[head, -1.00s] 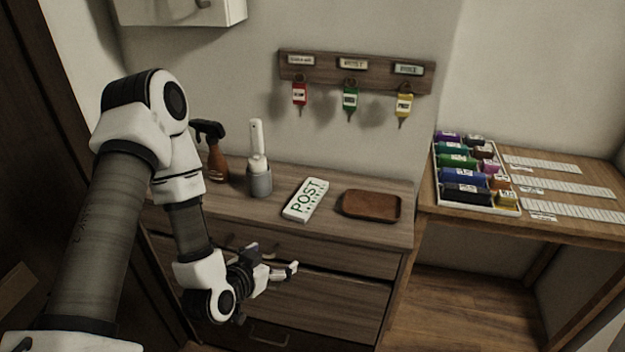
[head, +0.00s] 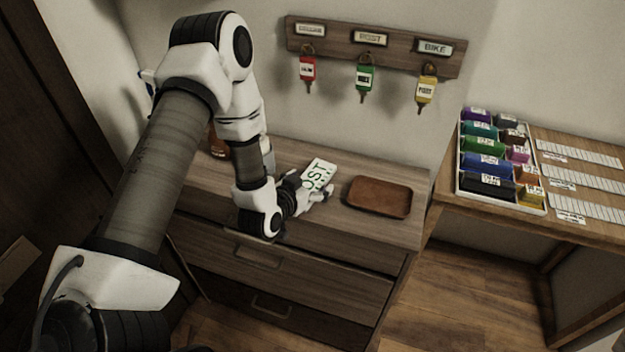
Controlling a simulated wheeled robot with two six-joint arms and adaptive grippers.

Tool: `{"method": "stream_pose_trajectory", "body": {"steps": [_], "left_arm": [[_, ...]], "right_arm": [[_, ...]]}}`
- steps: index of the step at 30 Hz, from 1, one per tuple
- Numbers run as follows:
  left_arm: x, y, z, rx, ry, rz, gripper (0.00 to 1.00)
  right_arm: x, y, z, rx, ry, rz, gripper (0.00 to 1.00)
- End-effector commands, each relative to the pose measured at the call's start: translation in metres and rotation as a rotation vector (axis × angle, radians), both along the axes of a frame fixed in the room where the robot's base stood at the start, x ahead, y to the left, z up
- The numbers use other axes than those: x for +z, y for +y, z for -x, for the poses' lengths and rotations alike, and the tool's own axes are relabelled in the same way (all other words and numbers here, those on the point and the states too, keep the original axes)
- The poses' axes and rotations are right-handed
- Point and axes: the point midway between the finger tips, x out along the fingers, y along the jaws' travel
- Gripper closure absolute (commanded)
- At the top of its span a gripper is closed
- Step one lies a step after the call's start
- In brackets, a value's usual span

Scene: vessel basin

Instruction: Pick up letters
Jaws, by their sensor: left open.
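A white card with green "POST" lettering (head: 321,174) lies on the wooden dresser top (head: 290,162). My left gripper (head: 322,193) is open at the near side of this card, and its fingers hide part of the card. I cannot tell whether they touch it. No loose letters show apart from this card. My right gripper is out of view.
A brown tray (head: 379,197) lies right of the card. A brown bottle (head: 217,142) is mostly hidden behind my left arm. A key rack (head: 375,45) hangs above with red, green and yellow tags. A side desk holds a box of coloured rolls (head: 487,163).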

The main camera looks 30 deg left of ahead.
Motion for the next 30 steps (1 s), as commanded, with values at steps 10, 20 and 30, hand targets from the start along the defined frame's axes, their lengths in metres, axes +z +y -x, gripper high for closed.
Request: {"method": "stream_pose_trajectory", "body": {"steps": [10, 20, 30], "left_arm": [[0.0, 0.0, 0.001, 0.0, 0.0, 0.0, 0.72], [0.0, 0.0, 0.001, 0.0, 0.003, 0.0, 0.72], [0.032, 0.0, 0.0, 0.0, -0.003, 0.003, 0.72]], "right_arm": [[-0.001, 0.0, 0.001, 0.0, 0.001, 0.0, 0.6], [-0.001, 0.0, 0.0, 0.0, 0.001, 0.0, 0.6], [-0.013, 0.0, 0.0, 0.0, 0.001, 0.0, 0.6]]}}
